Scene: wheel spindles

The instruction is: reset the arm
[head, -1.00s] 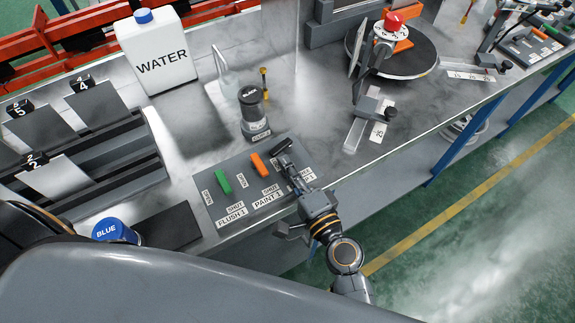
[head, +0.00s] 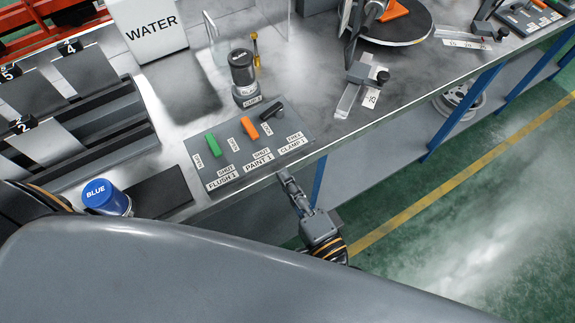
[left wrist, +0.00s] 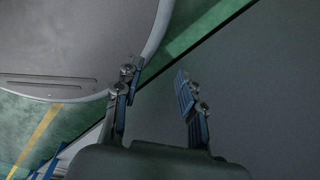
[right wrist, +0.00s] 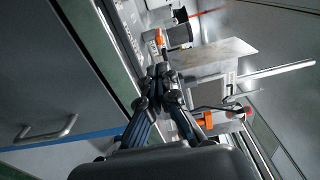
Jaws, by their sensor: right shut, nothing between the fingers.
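My right gripper (head: 284,174) shows in the head view just off the bench's front edge, below the lever panel (head: 238,178). It is shut and empty, apart from the levers; its closed fingers also show in the right wrist view (right wrist: 162,72). The panel carries a green lever (head: 212,144), an orange lever (head: 250,127) and a black lever (head: 271,112). My left gripper shows in the left wrist view (left wrist: 157,82), with its fingers apart and nothing between them. I cannot make it out in the head view.
A black-topped canister (head: 243,78) and a white WATER container (head: 150,40) stand on the bench behind the panel. A BLUE can (head: 107,197) stands at left, near the numbered rack (head: 85,128). A wheel (head: 459,101) lies on the lower shelf. Green floor is open at right.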

